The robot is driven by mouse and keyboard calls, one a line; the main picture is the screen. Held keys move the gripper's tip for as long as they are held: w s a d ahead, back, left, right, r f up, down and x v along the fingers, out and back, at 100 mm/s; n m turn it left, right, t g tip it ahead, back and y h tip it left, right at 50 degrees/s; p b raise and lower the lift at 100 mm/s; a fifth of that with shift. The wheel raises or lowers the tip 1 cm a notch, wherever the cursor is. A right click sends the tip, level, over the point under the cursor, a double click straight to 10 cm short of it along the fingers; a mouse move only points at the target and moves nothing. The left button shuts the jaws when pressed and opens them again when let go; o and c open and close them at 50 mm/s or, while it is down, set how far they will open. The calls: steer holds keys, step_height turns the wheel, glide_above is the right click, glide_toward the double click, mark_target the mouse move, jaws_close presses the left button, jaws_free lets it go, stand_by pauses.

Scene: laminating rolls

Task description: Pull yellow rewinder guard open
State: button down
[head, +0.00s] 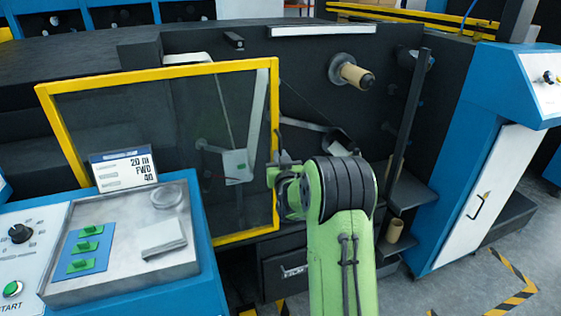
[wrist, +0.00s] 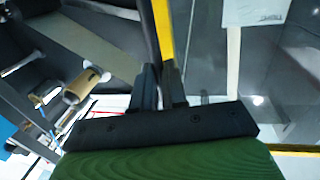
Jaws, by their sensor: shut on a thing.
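The yellow rewinder guard (head: 274,100) is a clear panel in a yellow frame on the front of the dark machine, left of centre in the head view. My gripper (head: 282,160) is at the guard's right upright edge, about mid-height. In the wrist view the guard's yellow edge (wrist: 164,28) runs down to my gripper (wrist: 161,72), with a dark bar close beside it. The two dark fingers are closed on the guard there; the exact contact is partly hidden. How far the guard stands open I cannot tell.
A cardboard core on a shaft (head: 355,75) sticks out right of the guard. A blue cabinet (head: 470,150) is at the right. Floor at lower right is clear.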

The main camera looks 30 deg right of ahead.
stand_by(0.3)
steer(key=c, duration=1.2)
jaws_free()
steer(key=shift+o, duration=0.2)
steer(key=b+v, duration=0.2)
steer(key=v, duration=1.3)
steer(key=shift+s+a, duration=0.15)
steer(key=shift+s, duration=0.2)
